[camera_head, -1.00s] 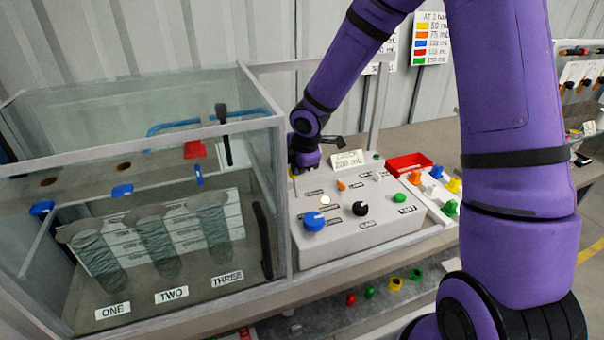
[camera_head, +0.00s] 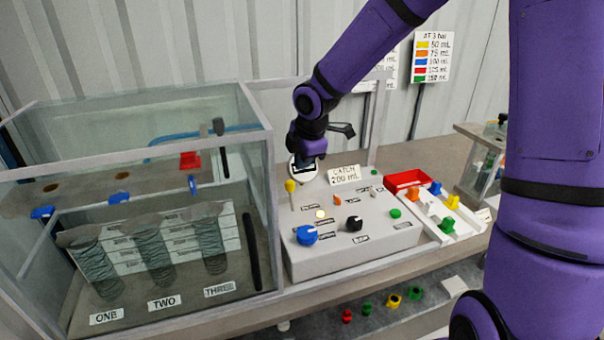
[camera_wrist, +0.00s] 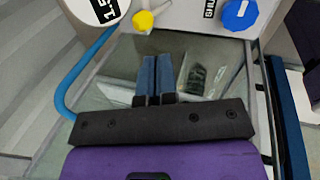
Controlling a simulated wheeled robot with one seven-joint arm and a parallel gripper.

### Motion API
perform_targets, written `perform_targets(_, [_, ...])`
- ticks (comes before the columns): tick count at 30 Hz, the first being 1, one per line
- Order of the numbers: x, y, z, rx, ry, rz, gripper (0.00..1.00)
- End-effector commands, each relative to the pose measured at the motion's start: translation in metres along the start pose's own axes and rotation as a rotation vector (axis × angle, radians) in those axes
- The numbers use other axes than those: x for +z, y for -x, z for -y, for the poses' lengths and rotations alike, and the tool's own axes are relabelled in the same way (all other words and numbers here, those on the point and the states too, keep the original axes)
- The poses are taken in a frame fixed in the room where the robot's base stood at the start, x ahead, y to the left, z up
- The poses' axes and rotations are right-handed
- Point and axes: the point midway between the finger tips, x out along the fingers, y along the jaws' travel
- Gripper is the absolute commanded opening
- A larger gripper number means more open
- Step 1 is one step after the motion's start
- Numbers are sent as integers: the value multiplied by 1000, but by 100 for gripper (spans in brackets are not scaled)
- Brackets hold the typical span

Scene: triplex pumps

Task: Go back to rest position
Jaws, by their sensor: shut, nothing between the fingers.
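My purple arm reaches from the right over the control panel box in the head view. My gripper's end hangs above the panel's back left part, beside a round white gauge (camera_head: 302,168); its fingers are hidden there. In the wrist view my gripper (camera_wrist: 157,62) shows its two blue fingers shut together and empty. Under and past them are the glass tank's interior and a grey cylinder.
A glass tank (camera_head: 262,215) with cylinders labelled ONE, TWO and THREE stands at left. A red tray (camera_head: 408,180) and a white rack (camera_head: 465,222) with coloured pieces lie right of the panel. Several coloured pieces lie on a lower shelf (camera_head: 320,325).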

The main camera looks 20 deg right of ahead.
Motion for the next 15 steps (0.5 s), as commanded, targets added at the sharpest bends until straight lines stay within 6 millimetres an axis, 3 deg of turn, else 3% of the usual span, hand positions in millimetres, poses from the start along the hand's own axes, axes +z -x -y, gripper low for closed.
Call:
perform_targets(3, [1, 15, -4, 2, -2, 1, 0])
perform_targets(15, [3, 36, 0, 0, -43, 26, 0])
